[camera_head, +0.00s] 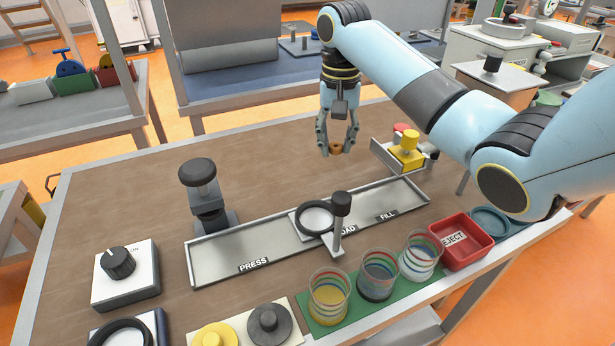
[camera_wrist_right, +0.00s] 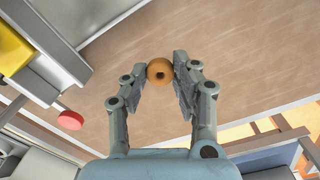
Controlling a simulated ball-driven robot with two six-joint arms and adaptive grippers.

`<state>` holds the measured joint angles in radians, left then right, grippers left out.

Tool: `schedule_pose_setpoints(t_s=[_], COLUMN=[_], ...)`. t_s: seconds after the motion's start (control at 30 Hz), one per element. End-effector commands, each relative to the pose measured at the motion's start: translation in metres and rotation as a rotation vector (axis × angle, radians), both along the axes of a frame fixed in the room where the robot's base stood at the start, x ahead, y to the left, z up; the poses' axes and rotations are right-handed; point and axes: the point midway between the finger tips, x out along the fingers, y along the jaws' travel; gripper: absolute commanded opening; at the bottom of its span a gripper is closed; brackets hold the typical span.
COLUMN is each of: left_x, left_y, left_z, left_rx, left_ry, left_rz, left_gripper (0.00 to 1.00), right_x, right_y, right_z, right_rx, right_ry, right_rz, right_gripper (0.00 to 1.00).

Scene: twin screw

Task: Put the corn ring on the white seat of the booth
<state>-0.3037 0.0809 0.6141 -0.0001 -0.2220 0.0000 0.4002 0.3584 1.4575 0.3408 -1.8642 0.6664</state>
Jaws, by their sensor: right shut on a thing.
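My right gripper (camera_head: 337,143) is above the back middle of the bench, pointing down. It is shut on a small brown-orange ring (camera_head: 336,149), which I take to be the corn ring. In the right wrist view the ring (camera_wrist_right: 160,71) sits between the fingertips, with its dark hole showing. A round white seat (camera_head: 315,219) with a dark rim lies on a slide plate in the long metal track, in front of the gripper and clearly apart from it. I cannot tell for sure which part is the booth. My left gripper is not in view.
The track (camera_head: 215,247) carries PRESS, LOAD and FILL labels, with a black-knobbed lever (camera_head: 341,205) beside the seat. A dark press post (camera_head: 203,190) stands behind it. Striped cups (camera_head: 328,298), a red reject tray (camera_head: 460,240) and a yellow-knobbed unit (camera_head: 407,152) are nearby.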

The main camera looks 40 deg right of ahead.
Motion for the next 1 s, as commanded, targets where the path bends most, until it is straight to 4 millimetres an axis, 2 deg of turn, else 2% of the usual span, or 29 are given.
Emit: schedule_pose_setpoints(t_s=[0.1, 0.5, 0.87, 0.9, 1.0], left_x=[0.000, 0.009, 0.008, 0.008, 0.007], left_y=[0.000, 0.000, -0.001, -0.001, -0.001], left_z=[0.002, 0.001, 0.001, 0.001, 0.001], left_rx=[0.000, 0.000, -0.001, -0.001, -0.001], left_ry=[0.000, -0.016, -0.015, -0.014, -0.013], left_rz=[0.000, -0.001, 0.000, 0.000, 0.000], left_gripper=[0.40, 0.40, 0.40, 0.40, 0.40], right_x=[-0.001, -0.001, 0.000, 0.000, 0.000], right_y=[0.000, 0.000, 0.000, 0.000, 0.000], right_z=[-0.022, -0.071, -0.075, -0.076, -0.076], right_rx=[0.001, 0.001, 0.000, 0.000, 0.000], right_ry=[0.003, 0.002, 0.000, 0.000, 0.000], right_rz=[0.000, 0.001, 0.001, 0.001, 0.001], right_gripper=[0.18, 0.18, 0.18, 0.29, 0.42])
